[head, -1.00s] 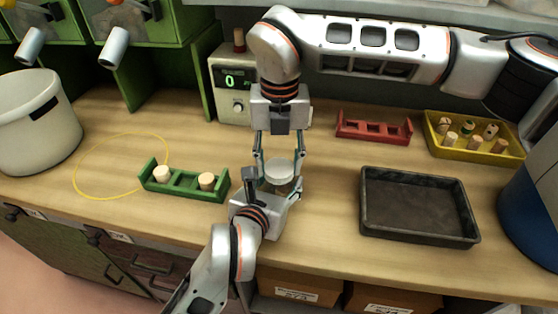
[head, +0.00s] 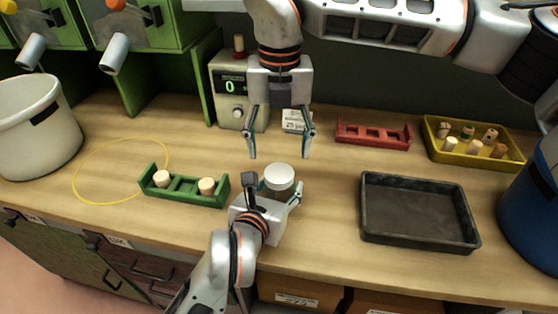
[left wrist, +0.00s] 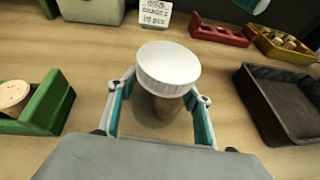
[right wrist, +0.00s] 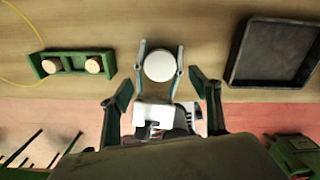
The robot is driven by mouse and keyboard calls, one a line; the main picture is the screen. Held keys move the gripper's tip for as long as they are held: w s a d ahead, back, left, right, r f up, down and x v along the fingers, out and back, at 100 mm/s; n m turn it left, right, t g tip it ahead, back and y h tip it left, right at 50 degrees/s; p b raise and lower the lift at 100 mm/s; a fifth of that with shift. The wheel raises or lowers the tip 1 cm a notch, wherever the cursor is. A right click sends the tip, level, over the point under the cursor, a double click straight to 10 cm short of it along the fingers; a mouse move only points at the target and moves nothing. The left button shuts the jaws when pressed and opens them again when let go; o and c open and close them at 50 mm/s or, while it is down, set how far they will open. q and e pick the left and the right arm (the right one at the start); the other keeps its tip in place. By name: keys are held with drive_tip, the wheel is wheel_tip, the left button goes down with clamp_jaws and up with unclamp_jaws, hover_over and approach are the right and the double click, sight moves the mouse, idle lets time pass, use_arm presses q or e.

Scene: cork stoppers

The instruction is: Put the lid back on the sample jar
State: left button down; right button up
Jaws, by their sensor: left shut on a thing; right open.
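The sample jar (left wrist: 166,108) is glass with brownish contents and stands upright on the bench. Its white lid (left wrist: 168,64) sits on top of it and looks level; the lid also shows in the head view (head: 279,176). My left gripper (head: 272,195) is shut around the jar body below the lid, with one finger on each side in the left wrist view. My right gripper (head: 280,155) is open and empty, above and behind the jar, apart from the lid. In the right wrist view the lid (right wrist: 159,66) shows beyond its open fingers.
A green rack (head: 184,186) with two corks stands left of the jar. A dark tray (head: 418,240) lies to the right. Behind are a red rack (head: 373,133), a yellow tray (head: 433,145) of corks, a count card (head: 297,120) and a display device (head: 231,100).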

wheel_tip(320, 180, up, 6)
drive_tip(key=shift+f, duration=0.1)
use_arm(q)
drive_tip(key=c, duration=0.9)
unclamp_jaws()
drive_tip(key=v, duration=1.2)
drive_tip(key=shift+f, duration=0.1)
